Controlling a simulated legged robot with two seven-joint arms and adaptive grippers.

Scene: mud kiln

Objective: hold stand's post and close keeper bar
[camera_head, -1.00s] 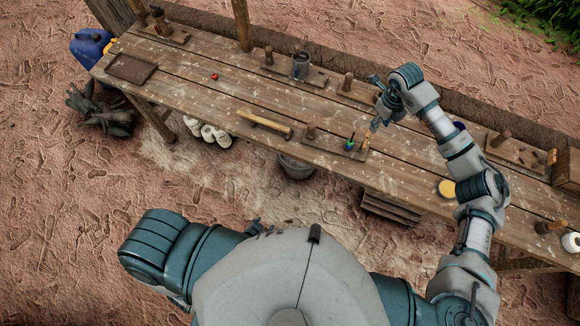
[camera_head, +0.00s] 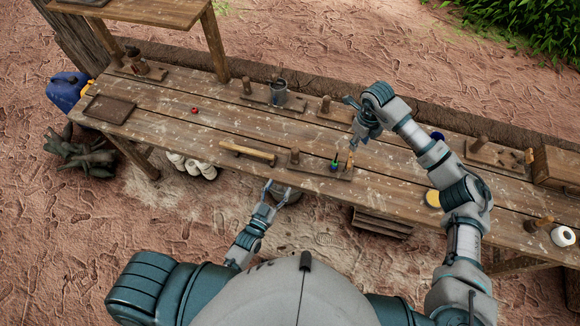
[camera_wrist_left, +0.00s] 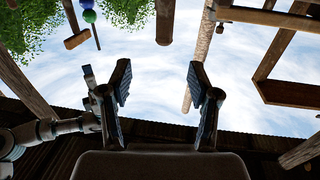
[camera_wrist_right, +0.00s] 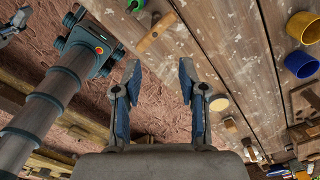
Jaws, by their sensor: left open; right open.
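A low wooden stand (camera_head: 318,172) lies along the near edge of the workbench. It has a short upright post (camera_head: 295,156) at its left end and small green and blue tipped tools (camera_head: 334,166) near its right end. I cannot make out a keeper bar on it. My left gripper (camera_head: 277,187) is open and empty, off the bench's near edge and below left of the stand. Its fingers also show apart in the left wrist view (camera_wrist_left: 160,100). My right gripper (camera_head: 357,132) is open and empty above the bench, behind and right of the stand; its fingers also show apart in the right wrist view (camera_wrist_right: 160,100).
A wooden-handled tool (camera_head: 248,152) lies left of the stand. Other stands with posts line the back edge, one beside a metal cup (camera_head: 279,92). A yellow disc (camera_head: 433,198) and white roll (camera_head: 563,236) are at right. A bucket partly shows under the bench.

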